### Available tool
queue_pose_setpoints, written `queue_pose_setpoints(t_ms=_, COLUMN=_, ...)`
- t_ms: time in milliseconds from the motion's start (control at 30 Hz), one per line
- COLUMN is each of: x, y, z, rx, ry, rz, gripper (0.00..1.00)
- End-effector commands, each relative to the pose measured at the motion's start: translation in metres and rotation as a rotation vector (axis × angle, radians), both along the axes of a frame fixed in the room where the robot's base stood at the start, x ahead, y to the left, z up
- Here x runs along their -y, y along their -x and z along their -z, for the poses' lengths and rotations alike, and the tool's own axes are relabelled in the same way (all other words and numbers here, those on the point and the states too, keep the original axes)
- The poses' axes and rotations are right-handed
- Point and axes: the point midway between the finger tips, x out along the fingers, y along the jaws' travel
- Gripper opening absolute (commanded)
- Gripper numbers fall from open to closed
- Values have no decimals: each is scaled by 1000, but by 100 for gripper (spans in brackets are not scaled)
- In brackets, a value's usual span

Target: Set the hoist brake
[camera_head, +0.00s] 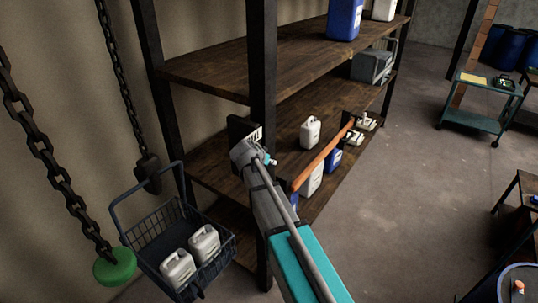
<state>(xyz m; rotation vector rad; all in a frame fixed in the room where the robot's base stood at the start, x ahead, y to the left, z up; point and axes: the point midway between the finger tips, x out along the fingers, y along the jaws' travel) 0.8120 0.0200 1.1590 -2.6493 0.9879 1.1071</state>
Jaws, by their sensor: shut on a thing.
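My arm reaches up from the bottom middle, and my gripper (246,150) is at its far end, against the front shelf post. Its fingers are mostly hidden by my wrist. A dark plate with white marks (252,133) is on the post right at my gripper; it looks like the hoist brake. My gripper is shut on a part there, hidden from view. A hoist chain (42,150) with a green knob (115,266) hangs at the left.
The shelf rack (215,70) stands behind my gripper with jugs on its boards. An orange bar (322,156) runs along its front, right of my arm. A green cart (472,120) stands at the upper right. The floor (410,190) right of the rack is clear.

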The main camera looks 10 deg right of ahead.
Motion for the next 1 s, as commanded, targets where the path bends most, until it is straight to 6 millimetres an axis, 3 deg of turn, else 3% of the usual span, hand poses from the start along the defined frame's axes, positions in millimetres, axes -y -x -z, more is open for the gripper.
queue_pose_setpoints(t_ms=700, x=0, y=-1, z=2, rx=-454, ry=-459, rz=4, gripper=0)
queue_pose_setpoints(t_ms=1000, x=-1, y=1, z=3, rx=-573, ry=-576, rz=3, gripper=0)
